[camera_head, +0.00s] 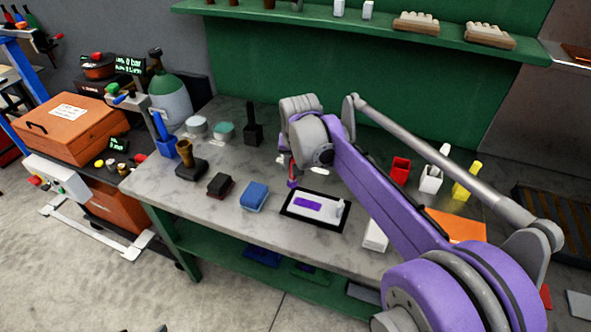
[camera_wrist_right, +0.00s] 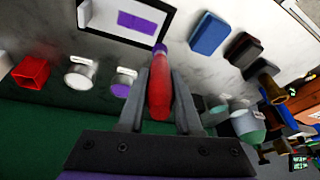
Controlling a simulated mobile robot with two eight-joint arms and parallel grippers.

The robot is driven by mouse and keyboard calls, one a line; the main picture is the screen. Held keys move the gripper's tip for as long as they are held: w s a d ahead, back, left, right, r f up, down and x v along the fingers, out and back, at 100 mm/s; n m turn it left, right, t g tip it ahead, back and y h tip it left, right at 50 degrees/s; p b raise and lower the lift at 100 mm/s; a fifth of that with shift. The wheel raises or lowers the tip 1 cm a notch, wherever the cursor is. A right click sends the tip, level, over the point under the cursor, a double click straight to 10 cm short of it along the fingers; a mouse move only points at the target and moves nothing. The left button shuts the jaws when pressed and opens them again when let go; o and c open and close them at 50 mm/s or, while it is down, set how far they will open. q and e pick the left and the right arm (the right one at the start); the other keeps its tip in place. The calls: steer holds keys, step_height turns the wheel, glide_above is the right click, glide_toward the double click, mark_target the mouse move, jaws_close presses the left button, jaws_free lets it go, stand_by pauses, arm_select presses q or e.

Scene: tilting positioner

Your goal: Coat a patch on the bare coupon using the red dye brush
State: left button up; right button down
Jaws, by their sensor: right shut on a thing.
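My right gripper (camera_head: 292,163) is shut on the red brush, whose red body (camera_wrist_right: 160,98) sits between the two fingers in the right wrist view. The brush tip (camera_wrist_right: 160,48) is purple and points away from the gripper. The coupon (camera_head: 325,212) is a pale plate in a black frame on the bench, with a purple rectangle on it; it also shows in the wrist view (camera_wrist_right: 105,17). In the head view the tip appears just behind the frame's back left part. I cannot tell its height above the bench. My left gripper is not in view.
A blue block (camera_head: 254,196) and a dark block (camera_head: 220,185) lie left of the coupon. A red cup (camera_head: 400,171), a white cup (camera_head: 431,182) and a yellow object (camera_head: 467,182) stand to the right. A pot with purple inside (camera_wrist_right: 123,88) shows near the brush.

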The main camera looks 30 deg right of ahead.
steer(key=shift+d+r, duration=0.1)
steer(key=shift+r, duration=0.85)
